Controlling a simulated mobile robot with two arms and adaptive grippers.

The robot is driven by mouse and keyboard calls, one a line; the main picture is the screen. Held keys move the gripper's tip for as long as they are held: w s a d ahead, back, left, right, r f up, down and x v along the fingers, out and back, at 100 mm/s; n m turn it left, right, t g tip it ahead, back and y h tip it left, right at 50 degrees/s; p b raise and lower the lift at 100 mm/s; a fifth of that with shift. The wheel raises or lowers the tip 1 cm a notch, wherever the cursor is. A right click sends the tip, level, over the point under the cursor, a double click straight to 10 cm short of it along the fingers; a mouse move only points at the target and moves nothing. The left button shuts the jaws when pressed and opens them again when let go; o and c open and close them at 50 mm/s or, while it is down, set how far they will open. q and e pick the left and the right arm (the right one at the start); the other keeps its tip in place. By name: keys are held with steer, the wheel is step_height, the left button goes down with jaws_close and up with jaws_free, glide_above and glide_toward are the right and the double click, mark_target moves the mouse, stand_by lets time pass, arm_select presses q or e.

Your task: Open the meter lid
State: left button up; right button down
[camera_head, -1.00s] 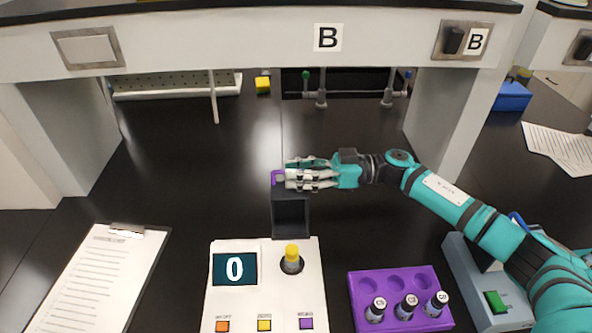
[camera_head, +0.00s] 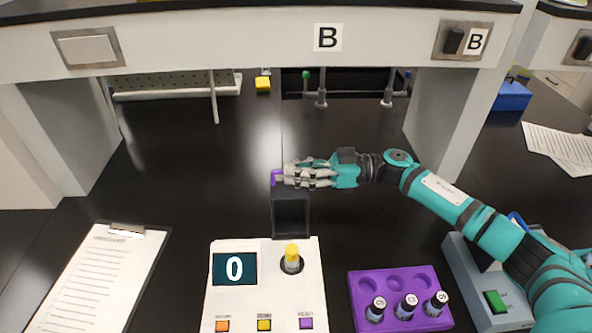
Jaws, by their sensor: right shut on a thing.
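The meter (camera_head: 222,304) is a white box at the bottom center, with a display reading 0. Its black lid (camera_head: 291,213) stands raised at the back edge, clear of the well. A vial with a yellow cap (camera_head: 292,254) stands upright in the round well. A purple handle (camera_head: 275,178) is at the lid's top end. My right gripper (camera_head: 285,177) reaches in from the right and is shut on the purple handle; its fingers partly hide it. My left gripper is not in view.
A purple rack (camera_head: 400,326) with several vials stands right of the meter. A grey device with a green button (camera_head: 496,301) is at the lower right, under my right arm. A clipboard (camera_head: 98,275) lies at left. The bench behind the lid is mostly clear.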

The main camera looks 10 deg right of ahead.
mark_target(298, 195)
steer(key=shift+s, duration=0.1)
steer(key=shift+s+a+r+n+p, duration=0.15)
steer(key=shift+s+r+n+p, duration=0.35)
steer(key=shift+s+n+p, duration=0.25)
steer(key=s, duration=0.1)
steer(key=s+n, duration=0.1)
steer(key=s+r+n+p, duration=0.1)
steer(key=shift+s+a+n, duration=0.1)
steer(key=shift+a+n, duration=0.15)
steer(key=shift+a, duration=0.05)
steer(key=shift+s+a+r+p, duration=0.1)
steer(key=shift+s+a+p, duration=0.1)
steer(key=shift+s+p, duration=0.6)
steer(key=shift+s, duration=0.15)
steer(key=c, duration=1.4)
jaws_free()
steer(key=shift+s, duration=0.1)
